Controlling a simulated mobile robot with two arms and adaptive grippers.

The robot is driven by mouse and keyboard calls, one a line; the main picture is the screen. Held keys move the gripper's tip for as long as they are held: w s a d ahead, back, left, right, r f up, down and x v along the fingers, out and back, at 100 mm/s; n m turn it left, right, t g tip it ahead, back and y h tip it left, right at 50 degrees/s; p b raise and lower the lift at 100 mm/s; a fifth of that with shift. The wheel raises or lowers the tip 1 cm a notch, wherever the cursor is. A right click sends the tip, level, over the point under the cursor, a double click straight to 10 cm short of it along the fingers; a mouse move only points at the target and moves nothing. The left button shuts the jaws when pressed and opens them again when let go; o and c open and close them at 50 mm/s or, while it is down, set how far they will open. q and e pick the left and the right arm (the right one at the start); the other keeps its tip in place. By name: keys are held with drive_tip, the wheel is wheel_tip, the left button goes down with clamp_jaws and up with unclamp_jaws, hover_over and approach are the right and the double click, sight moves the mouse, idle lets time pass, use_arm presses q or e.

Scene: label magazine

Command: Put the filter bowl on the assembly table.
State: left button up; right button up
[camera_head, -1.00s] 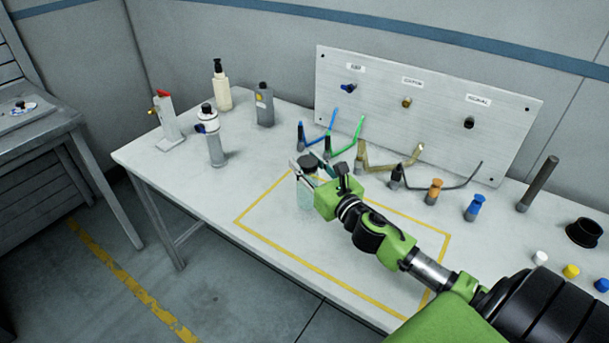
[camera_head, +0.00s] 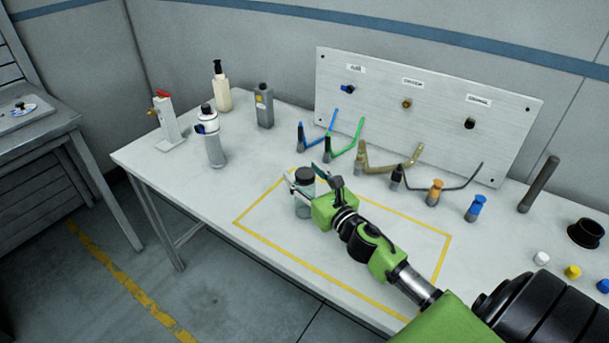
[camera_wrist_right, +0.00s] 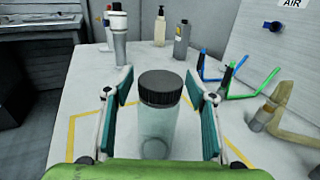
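The clear jar with a black ribbed lid, which I take to be the filter bowl (camera_head: 304,207), stands upright on the white assembly table (camera_head: 215,185), inside the back corner of the yellow outline. In the right wrist view the bowl (camera_wrist_right: 158,120) is between the two teal-padded fingers of my right gripper (camera_wrist_right: 158,80). A gap shows on each side, so the fingers are open around it and apart from it. In the head view my right gripper (camera_head: 305,175) reaches the bowl from the lower right. My left gripper is not in view.
Behind the bowl are blue and green bent tubes (camera_head: 345,145) and a labelled panel (camera_head: 400,125). A white-topped grey cylinder (camera_head: 212,140) and bottles stand at the left. Coloured caps (camera_head: 572,271) lie at the right. The yellow outline (camera_head: 265,240) encloses mostly clear tabletop.

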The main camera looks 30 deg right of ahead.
drive_tip(key=shift+s+r, duration=0.1)
drive_tip(key=shift+r, duration=0.05)
drive_tip(key=s+b, duration=0.2)
drive_tip(key=s, duration=1)
drive_tip(key=shift+a, duration=0.35)
